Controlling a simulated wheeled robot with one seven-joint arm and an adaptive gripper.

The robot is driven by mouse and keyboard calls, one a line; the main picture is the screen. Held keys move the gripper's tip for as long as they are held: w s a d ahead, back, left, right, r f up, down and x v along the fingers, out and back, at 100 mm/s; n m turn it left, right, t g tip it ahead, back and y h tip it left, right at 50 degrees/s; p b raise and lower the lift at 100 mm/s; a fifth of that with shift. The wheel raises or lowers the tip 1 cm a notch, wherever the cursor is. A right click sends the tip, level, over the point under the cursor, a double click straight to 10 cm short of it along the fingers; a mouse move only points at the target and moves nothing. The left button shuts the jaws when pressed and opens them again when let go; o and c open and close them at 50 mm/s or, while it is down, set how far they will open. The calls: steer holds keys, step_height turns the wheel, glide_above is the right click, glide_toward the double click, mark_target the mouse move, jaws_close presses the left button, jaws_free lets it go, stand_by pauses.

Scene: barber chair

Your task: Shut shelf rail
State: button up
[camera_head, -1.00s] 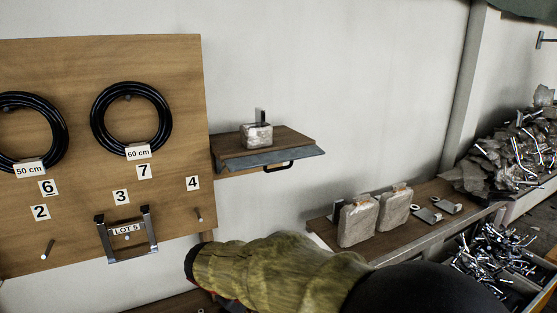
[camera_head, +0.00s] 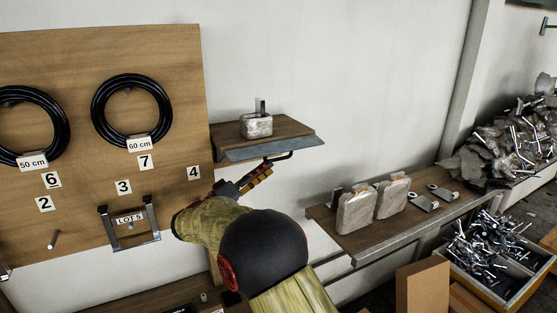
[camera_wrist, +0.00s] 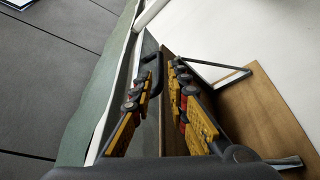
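The small wall shelf (camera_head: 290,127) has a brown wooden top. A grey metal rail (camera_head: 275,150) runs along its front edge and slants outward and down. A dark bar handle (camera_head: 283,157) hangs below the rail. My gripper (camera_head: 266,167) is just below the rail, with its orange fingers pointing up at the handle. In the wrist view my gripper (camera_wrist: 164,72) has its fingers apart, with a narrow gap. The dark handle (camera_wrist: 149,48) is at the left fingertip; I cannot tell whether they touch.
A wrapped grey block (camera_head: 257,125) stands on the shelf. A pegboard (camera_head: 180,100) with black hose coils is close on the left. A lower bench (camera_head: 395,225) with two wrapped blocks is on the right. Bins of metal scraps (camera_head: 490,245) stand farther right.

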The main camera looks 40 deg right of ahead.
mark_target(279, 159)
steer(key=x, duration=0.6)
steer(key=shift+d+p, duration=0.25)
steer(key=shift+p, duration=0.1)
steer(key=shift+c, duration=0.9)
jaws_close()
